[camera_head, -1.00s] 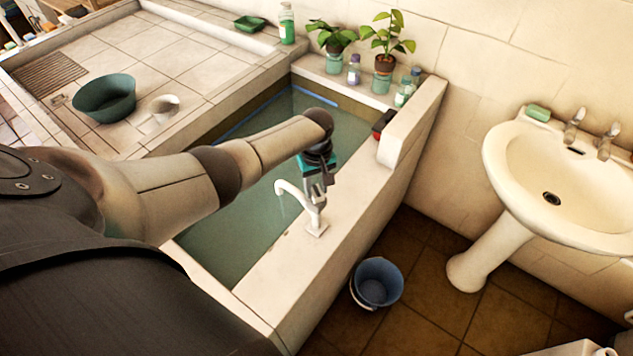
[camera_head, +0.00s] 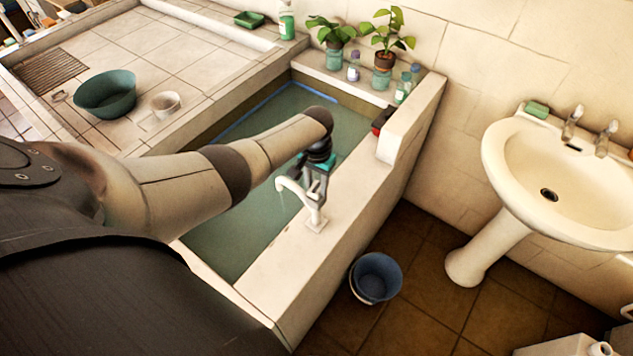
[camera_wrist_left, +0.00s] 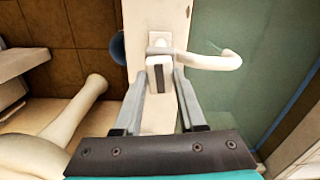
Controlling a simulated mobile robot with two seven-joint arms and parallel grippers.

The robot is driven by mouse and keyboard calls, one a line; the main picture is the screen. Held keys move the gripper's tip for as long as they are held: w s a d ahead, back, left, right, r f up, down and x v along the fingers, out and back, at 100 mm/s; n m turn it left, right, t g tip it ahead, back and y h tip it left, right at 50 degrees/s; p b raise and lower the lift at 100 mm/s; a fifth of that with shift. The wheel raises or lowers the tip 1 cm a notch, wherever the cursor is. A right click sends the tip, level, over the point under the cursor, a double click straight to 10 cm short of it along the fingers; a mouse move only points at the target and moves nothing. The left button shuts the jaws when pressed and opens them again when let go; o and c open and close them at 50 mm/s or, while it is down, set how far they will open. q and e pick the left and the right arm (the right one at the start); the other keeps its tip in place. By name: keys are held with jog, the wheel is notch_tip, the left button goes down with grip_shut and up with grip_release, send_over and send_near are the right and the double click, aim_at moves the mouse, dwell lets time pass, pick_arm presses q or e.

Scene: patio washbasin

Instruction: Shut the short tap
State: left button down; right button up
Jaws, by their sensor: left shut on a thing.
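The short white tap (camera_head: 314,218) stands on the pale ledge of the water tank, its curved spout reaching left over the water. A thin, faint trickle seems to fall from the spout. My left gripper (camera_head: 320,192) is at the top of this tap. In the left wrist view, the two fingers of my left gripper (camera_wrist_left: 160,82) are shut on the tap's handle (camera_wrist_left: 158,64), one on each side. The tap's spout (camera_wrist_left: 210,61) points right there. My right gripper is in neither view.
The tank ledge (camera_head: 290,270) runs beside the water (camera_head: 225,245). A blue bucket (camera_head: 376,278) stands on the brown floor. A white washbasin (camera_head: 515,165) with two taps is on the right. Potted plants (camera_head: 385,45) and bottles line the back ledge.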

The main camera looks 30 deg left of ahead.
aim_at(317, 188)
pick_arm(q)
jog(key=shift+m, duration=0.9)
jog(key=shift+c, duration=2.4)
grip_release()
jog(key=shift+r, duration=0.1)
jog(key=shift+r, duration=0.25)
notch_tip(317, 188, up, 15)
jog(key=p, duration=0.3)
jog(key=shift+f+p, duration=0.2)
jog(key=shift+p, duration=0.1)
